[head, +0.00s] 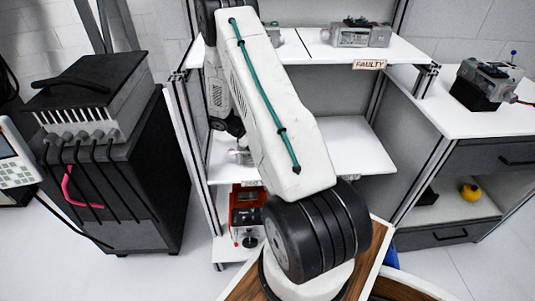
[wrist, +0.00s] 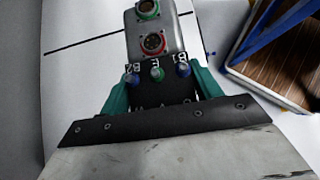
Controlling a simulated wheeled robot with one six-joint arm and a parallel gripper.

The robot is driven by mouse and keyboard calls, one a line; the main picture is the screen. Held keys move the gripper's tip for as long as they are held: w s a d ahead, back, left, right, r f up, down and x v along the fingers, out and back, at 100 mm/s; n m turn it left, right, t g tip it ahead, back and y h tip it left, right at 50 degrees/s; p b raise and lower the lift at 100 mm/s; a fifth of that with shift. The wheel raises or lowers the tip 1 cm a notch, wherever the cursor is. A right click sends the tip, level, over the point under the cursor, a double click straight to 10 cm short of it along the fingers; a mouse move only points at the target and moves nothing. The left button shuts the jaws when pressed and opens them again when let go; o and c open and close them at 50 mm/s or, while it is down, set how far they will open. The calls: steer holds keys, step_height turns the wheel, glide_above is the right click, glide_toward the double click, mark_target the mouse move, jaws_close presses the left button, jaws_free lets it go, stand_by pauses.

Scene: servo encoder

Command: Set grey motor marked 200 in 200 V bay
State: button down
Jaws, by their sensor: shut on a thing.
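In the wrist view my gripper (wrist: 160,88) has its teal fingers closed on either side of a grey motor (wrist: 177,38). The motor has red and green round connectors, and a black end with small coloured terminals lettered B2, E and B1. No 200 mark shows on it. A white surface with a black line lies behind it; I cannot tell whether the motor touches it. In the head view my arm hides most of the gripper. A small silvery part (head: 241,155) shows by the middle shelf, too hidden to name. No 200 V label is readable.
On the top shelf (head: 400,50) a grey motor (head: 362,34) stands behind the FAULTY label (head: 370,64). A red device (head: 246,207) stands low. The middle shelf's right side (head: 352,150) is clear.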

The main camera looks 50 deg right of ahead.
steer(key=shift+w+d+f, duration=0.1)
steer(key=shift+w+d, duration=0.4)
steer(key=shift+w, duration=0.2)
steer(key=shift+w+d, duration=0.45)
steer(key=shift+w, duration=0.2)
step_height(320, 180, down, 4)
steer(key=shift+r, duration=0.25)
steer(key=shift+c, duration=1.6)
jaws_free()
steer(key=shift+f, duration=0.15)
steer(key=v, duration=0.7)
steer(key=shift+w+a+r, duration=0.1)
steer(key=shift+a+r, duration=0.05)
steer(key=shift+r, duration=0.2)
